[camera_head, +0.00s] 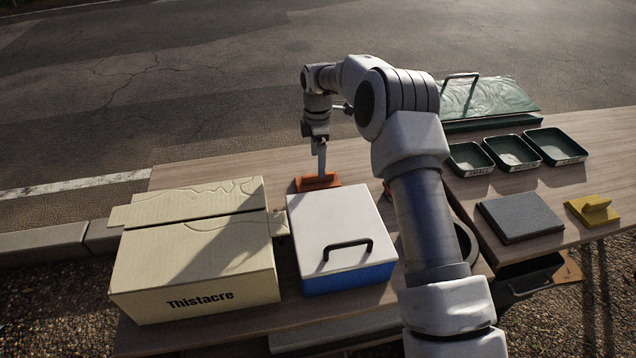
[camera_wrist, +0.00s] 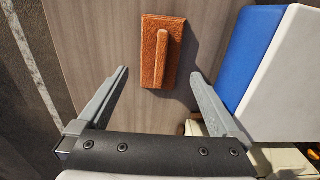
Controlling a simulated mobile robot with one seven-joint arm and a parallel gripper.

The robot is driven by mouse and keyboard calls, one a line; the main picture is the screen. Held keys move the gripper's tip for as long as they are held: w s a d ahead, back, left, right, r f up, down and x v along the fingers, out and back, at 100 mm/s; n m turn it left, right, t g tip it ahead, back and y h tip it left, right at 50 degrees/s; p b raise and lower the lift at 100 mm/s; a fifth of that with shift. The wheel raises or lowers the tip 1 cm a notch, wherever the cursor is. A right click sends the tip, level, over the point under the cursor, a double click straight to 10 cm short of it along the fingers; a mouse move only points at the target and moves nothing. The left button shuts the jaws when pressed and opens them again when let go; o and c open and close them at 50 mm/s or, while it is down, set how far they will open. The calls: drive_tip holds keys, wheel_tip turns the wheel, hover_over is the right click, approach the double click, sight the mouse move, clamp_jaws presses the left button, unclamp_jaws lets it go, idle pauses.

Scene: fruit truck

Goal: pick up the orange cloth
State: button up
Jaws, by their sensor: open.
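The orange cloth (camera_head: 304,184) lies on the wooden table in the head view, behind the white-lidded box. In the wrist view the orange cloth (camera_wrist: 150,62) is a flat rectangle with a raised ridge along it. My gripper (camera_head: 321,175) is over the cloth in the head view and hides part of it. In the wrist view my gripper (camera_wrist: 159,72) has its fingers spread wide with nothing between them, and the cloth shows beyond and between the fingertips. I cannot tell the exact height above the cloth.
A blue box with a white lid (camera_head: 335,230) stands close to the cloth. A cardboard box (camera_head: 195,270) is at left. Green trays (camera_head: 512,152), a grey block (camera_head: 520,216) and a yellow piece (camera_head: 590,209) are at right. The wooden table (camera_head: 235,165) is bare left of the cloth.

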drive_tip(key=f, duration=0.6)
drive_tip(key=shift+d+f, duration=0.25)
drive_tip(key=shift+f, duration=0.05)
drive_tip(key=c, duration=1.1)
wheel_tip(320, 180, up, 10)
drive_tip(key=shift+r, duration=0.1)
